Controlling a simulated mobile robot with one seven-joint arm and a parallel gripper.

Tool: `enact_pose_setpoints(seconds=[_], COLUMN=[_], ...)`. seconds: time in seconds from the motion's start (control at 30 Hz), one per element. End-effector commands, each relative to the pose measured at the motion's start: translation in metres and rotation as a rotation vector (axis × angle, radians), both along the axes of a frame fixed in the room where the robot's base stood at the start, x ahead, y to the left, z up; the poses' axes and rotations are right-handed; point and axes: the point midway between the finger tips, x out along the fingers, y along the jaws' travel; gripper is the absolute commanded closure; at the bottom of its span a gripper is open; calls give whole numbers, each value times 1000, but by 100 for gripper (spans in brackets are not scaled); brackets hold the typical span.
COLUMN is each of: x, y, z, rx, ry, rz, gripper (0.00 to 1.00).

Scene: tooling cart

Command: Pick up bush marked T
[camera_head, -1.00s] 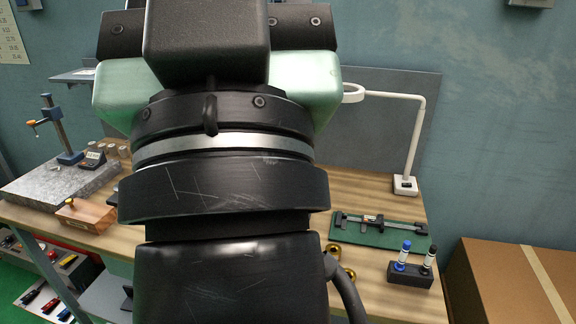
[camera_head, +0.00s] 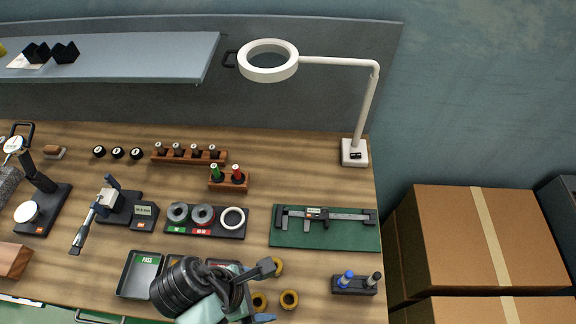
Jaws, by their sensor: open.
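Three brass-coloured ring-shaped bushes lie on the wooden bench near its front: one at the back (camera_head: 277,266), one at the front left (camera_head: 260,302) and one at the front right (camera_head: 289,299). No letter is readable on them, so I cannot tell which is marked T. My gripper (camera_head: 267,293) is open above this group, one finger near the back bush and the other near the bench's front edge. Its jaws look empty. Three small black round pieces (camera_head: 117,153) stand at the back left; their marks are too small to read.
A tray marked PASS (camera_head: 140,274) and others partly hidden by my arm lie to the left. A green mat (camera_head: 325,236) with a caliper is behind right, a marker holder (camera_head: 355,285) right. A ring lamp (camera_head: 355,152) stands at the back. Cardboard boxes (camera_head: 450,240) flank the bench.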

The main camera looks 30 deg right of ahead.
Motion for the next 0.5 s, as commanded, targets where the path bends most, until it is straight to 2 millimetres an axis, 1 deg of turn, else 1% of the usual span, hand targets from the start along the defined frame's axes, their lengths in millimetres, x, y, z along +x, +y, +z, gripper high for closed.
enact_pose_setpoints(seconds=[0.03,0.1,0.3,0.4,0.5], x=[-4,-6,-8,-8,-8], y=[-3,-8,-22,-26,-28], z=[-9,-22,-53,-63,-68], rx=[-4,-4,-1,-1,0], ry=[15,18,12,10,7], rz=[3,3,3,2,1], gripper=[14,14,14,14,14])
